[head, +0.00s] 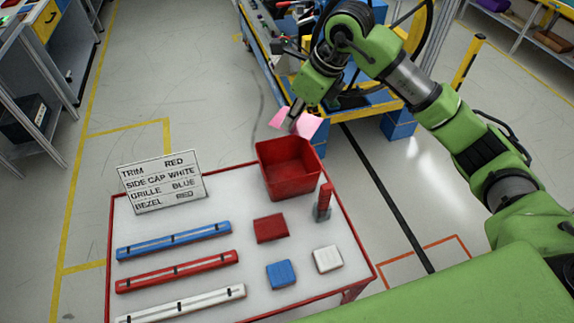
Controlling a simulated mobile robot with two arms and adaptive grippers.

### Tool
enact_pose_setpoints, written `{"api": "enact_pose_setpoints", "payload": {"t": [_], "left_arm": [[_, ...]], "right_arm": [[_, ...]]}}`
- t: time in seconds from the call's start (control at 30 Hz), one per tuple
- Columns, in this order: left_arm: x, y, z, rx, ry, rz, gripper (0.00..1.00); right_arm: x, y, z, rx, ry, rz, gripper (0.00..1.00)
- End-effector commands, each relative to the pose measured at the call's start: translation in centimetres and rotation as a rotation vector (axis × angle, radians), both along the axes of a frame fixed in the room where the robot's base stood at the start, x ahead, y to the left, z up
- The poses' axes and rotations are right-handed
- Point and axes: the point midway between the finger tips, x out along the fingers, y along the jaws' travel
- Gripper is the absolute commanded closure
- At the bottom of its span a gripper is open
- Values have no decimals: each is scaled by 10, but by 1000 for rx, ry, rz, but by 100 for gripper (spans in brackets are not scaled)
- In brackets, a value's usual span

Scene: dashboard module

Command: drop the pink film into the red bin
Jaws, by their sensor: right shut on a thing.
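The pink film (307,125) is a thin sheet held in the air in the head view, just beyond the far edge of the red bin. The red bin (287,182) is an open box at the far right corner of the table, and its visible inside looks empty. My right gripper (291,122) points down and is shut on the film, above and behind the bin's far rim in the picture. The gripper hides part of the film. My left gripper is not in view.
A text sign (162,181) stands at the back left. A yellow-and-blue workbench (262,60) is behind.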

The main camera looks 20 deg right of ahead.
Motion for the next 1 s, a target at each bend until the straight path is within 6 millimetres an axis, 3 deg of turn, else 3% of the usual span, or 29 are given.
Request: {"api": "enact_pose_setpoints", "payload": {"t": [0.17,0.53,0.9,1.0], "left_arm": [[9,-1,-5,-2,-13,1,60],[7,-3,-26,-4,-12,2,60],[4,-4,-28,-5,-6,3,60],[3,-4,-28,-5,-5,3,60]], "right_arm": [[0,0,-11,1,3,-9,95],[-1,0,-53,1,4,-5,95],[0,0,-60,0,0,-4,95],[0,0,-59,0,0,-4,67]]}}
